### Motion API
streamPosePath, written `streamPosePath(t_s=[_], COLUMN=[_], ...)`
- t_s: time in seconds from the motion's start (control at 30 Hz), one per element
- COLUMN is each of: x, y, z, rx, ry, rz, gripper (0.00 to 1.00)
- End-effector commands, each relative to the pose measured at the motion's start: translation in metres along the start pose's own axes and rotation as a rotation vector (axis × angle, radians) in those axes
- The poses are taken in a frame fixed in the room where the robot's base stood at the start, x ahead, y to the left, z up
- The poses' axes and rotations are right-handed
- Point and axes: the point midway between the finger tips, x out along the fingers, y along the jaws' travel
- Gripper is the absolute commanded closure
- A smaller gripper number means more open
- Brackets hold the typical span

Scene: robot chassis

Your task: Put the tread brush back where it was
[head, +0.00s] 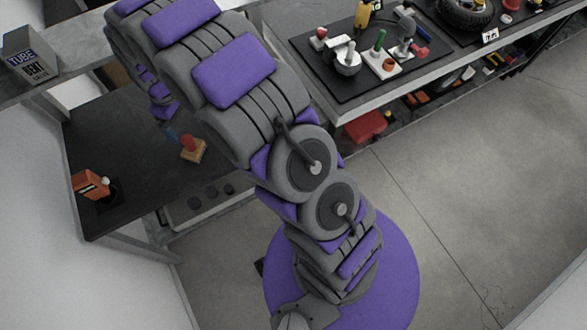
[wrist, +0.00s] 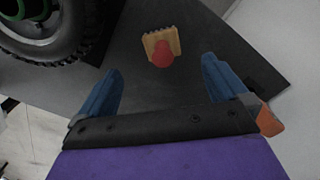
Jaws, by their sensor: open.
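The tread brush (head: 194,154), a small wooden block with a red knob, stands on the dark tabletop at the left in the head view. In the wrist view the brush (wrist: 161,44) is ahead of my gripper (wrist: 161,68), its red knob toward the gap between the blue fingers. The fingers are spread wide, with nothing seen between them. In the head view my arm hides most of the gripper; a bit of blue finger (head: 171,133) shows just up and left of the brush. I cannot tell whether a finger touches the knob.
An orange object (head: 90,184) stands at the table's left; it also shows beside the right finger (wrist: 268,122). A tyre (wrist: 45,35) is at the wrist view's upper left. A bench with a black tool mat (head: 330,80) is at the right. Open tabletop (head: 130,150) surrounds the brush.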

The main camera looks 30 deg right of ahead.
Motion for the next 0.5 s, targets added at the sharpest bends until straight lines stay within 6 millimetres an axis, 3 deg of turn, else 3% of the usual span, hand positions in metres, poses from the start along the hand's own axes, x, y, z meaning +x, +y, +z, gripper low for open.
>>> streamPosePath(t_s=[0.03, 0.2, 0.5], x=[-0.017, -0.063, -0.121], y=[0.002, -0.001, -0.026], z=[0.013, 0.066, 0.165], rx=[0.026, 0.127, 0.305], ry=[0.004, -0.009, -0.048], rz=[0.001, -0.007, -0.020], gripper=[0.00, 0.00, 0.00])
